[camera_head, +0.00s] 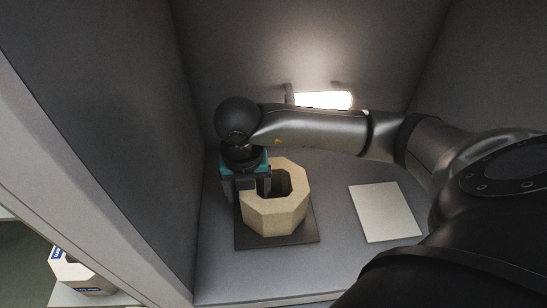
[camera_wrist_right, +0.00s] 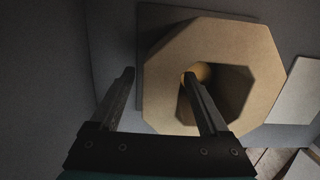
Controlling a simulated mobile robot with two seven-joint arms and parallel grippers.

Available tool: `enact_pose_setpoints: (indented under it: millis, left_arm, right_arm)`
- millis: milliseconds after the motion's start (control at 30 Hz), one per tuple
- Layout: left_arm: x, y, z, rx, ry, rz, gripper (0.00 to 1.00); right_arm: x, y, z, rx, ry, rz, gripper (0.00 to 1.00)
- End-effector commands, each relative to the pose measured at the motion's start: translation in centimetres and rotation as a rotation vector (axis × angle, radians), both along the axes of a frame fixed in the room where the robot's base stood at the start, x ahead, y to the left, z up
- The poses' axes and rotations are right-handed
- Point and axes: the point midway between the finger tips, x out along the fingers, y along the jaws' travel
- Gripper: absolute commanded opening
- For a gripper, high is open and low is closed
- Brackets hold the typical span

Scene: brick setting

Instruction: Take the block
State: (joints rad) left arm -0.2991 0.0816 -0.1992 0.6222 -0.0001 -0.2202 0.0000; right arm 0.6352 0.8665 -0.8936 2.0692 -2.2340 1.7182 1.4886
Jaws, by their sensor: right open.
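The block (camera_head: 284,215) is a beige octagonal ring with a hole through its middle. It lies on a dark square plate (camera_head: 300,237) on the grey floor of a booth. My right gripper (camera_head: 247,190) is open at the block's left side. In the right wrist view the gripper (camera_wrist_right: 158,75) has its left finger outside the block (camera_wrist_right: 240,45). Its right finger overlaps the hole, with the wall of the ring between the two. I cannot tell how deep the fingertips reach. My left gripper is not in view.
A pale flat square (camera_head: 385,212) lies to the right of the plate. Grey walls (camera_head: 130,100) enclose the left, back and right. A bright lamp (camera_head: 323,100) is at the back.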

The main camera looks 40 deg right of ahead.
Motion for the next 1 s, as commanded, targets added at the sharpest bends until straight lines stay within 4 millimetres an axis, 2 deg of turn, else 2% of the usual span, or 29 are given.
enact_pose_setpoints:
  millis: [200, 900, 1000]
  left_arm:
    - [0.03, -0.03, 0.01, 0.0, -0.001, 0.001, 0.73]
    - [-0.06, -0.18, -0.01, -0.002, 0.001, 0.001, 0.73]
    - [-0.08, -0.18, -0.01, -0.003, 0.002, 0.0, 0.73]
  right_arm:
    - [0.0, 0.01, -0.05, 0.0, 0.0, 0.001, 0.79]
    - [0.0, -0.01, -0.01, 0.0, 0.0, 0.0, 0.0]
    - [0.0, -0.01, 0.0, 0.0, 0.0, 0.0, 0.0]
